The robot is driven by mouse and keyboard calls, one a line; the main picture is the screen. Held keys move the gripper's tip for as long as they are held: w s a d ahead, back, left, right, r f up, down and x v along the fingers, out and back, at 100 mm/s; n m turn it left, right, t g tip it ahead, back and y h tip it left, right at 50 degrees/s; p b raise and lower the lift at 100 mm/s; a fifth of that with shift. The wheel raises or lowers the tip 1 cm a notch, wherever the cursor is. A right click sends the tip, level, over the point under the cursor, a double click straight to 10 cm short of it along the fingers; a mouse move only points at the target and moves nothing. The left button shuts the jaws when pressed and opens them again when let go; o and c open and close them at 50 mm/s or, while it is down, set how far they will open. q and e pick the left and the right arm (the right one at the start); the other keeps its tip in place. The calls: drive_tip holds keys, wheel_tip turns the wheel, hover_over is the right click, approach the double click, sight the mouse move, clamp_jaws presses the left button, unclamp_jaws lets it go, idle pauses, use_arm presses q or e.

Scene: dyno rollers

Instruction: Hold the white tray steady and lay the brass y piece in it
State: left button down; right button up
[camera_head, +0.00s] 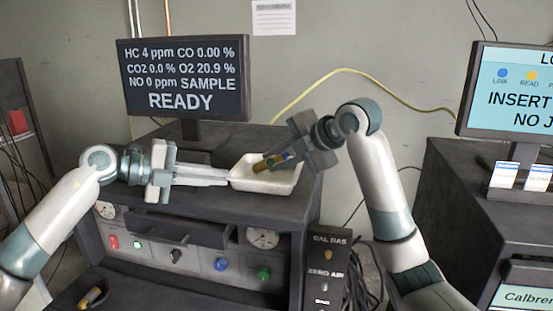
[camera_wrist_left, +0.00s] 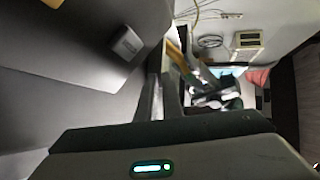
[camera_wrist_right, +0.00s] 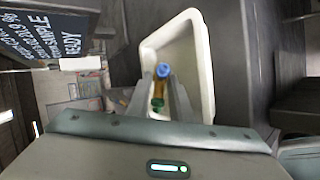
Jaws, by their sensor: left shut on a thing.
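The white tray (camera_head: 284,186) sits on the dark cabinet top. My left gripper (camera_head: 228,178) is shut on its left edge. The brass y piece (camera_head: 262,165), with blue and green ends, is over or in the tray; I cannot tell whether it touches the tray floor. My right gripper (camera_head: 277,158) is at the piece, reaching in from the right. In the right wrist view the piece (camera_wrist_right: 158,90) lies between the right fingers (camera_wrist_right: 160,92), with the tray (camera_wrist_right: 204,60) behind it. I cannot tell whether those fingers press on it.
A monitor reading READY (camera_head: 185,78) stands behind the tray. A second screen (camera_head: 508,90) and white cards (camera_head: 503,174) are at the right. Another brass-coloured piece (camera_head: 91,296) lies low at the left. A yellow cable (camera_head: 345,72) runs along the wall.

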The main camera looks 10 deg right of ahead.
drive_tip(key=o, duration=0.4)
drive_tip(key=v, duration=1.2)
drive_tip(key=shift+d+f, duration=0.1)
idle(0.5)
use_arm(q)
drive_tip(key=c, duration=1.8)
unclamp_jaws()
drive_tip(key=shift+c, duration=0.2)
drive_tip(key=v, duration=1.2)
